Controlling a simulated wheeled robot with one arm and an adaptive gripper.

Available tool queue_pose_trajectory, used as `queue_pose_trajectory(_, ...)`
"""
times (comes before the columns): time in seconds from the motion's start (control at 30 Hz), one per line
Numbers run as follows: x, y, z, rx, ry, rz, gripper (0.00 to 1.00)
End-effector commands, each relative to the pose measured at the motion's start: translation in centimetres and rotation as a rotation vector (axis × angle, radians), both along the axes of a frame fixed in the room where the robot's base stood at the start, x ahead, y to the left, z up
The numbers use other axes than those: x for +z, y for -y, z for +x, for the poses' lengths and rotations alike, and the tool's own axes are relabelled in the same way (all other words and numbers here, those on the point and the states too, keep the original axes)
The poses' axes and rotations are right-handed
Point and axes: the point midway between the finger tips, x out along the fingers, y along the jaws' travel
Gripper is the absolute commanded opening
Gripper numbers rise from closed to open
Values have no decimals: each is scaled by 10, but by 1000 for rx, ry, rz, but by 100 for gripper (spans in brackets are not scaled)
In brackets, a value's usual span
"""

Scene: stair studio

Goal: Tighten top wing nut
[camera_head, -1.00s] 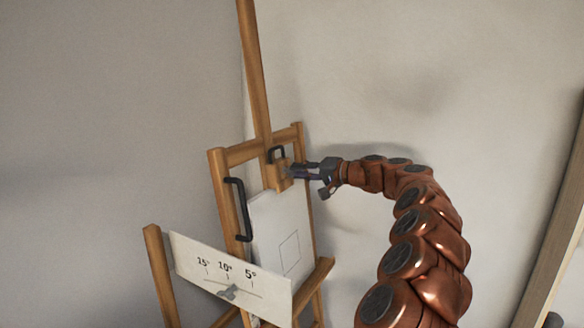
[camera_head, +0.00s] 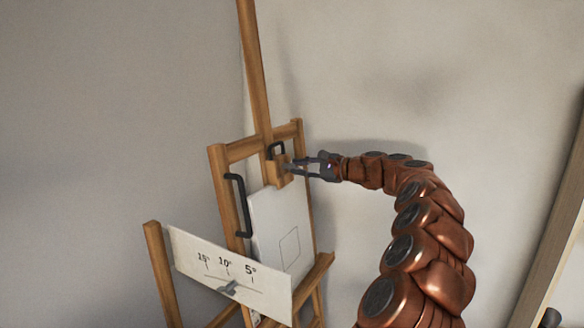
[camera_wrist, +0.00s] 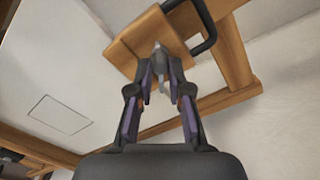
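The top wing nut (camera_wrist: 157,56) is a small grey piece on the wooden clamp block (camera_head: 281,173) of the easel. The same block fills the top of the wrist view (camera_wrist: 140,40). My gripper (camera_head: 289,166) reaches the block from the right. In the wrist view its two fingers (camera_wrist: 162,72) stand on either side of the wing nut, partly closed, with a gap showing between the pads. Whether a tip touches the nut is hard to tell. In the head view the fingers largely hide the nut.
A white panel (camera_head: 289,227) stands below. A scale board (camera_head: 229,274) marked 15, 10 and 5 degrees has a grey pointer (camera_head: 229,288). Bare wall lies right of the easel.

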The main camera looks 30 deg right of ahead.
Motion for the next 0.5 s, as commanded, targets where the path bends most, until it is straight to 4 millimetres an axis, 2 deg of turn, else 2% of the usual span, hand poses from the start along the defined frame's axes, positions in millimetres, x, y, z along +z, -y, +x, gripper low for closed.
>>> queue_pose_trajectory(0.03,0,0,0,1,0,-1,23)
queue_pose_trajectory(0.13,0,0,0,1,0,-2,33)
queue_pose_trajectory(0.5,0,1,-2,0,1,-3,33)
